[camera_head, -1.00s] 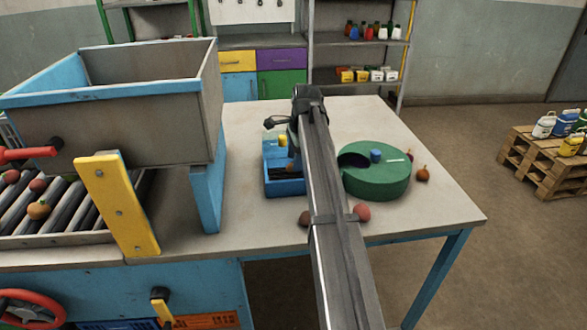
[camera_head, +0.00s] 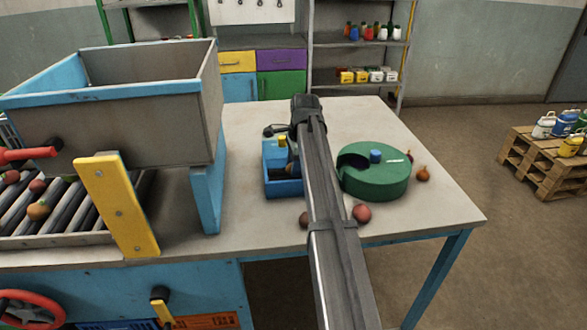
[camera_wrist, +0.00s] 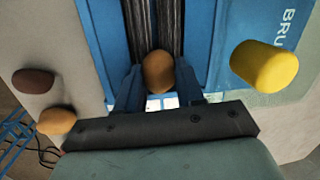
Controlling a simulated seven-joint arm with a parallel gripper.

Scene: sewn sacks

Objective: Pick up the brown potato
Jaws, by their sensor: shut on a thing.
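In the wrist view, an orange-brown potato (camera_wrist: 158,72) sits between the two blue fingers of my gripper (camera_wrist: 158,86), which is shut on it. It is over the dark bristle strips (camera_wrist: 172,25) of the blue brush unit (camera_wrist: 92,35). I cannot tell whether it touches the bristles. In the head view my arm hides most of the gripper and the held potato, beside the blue unit (camera_head: 284,188). A dark brown round item (camera_wrist: 33,80) and a lighter brown one (camera_wrist: 57,121) lie at left in the wrist view.
A yellow cylinder (camera_wrist: 265,65) stands on the brush unit, right of my gripper. A green drum (camera_head: 375,183) stands on the table (camera_head: 440,215), with round produce (camera_head: 423,174) beside it. A reddish round item (camera_head: 361,213) lies near the front edge. A large hopper (camera_head: 140,125) stands at left.

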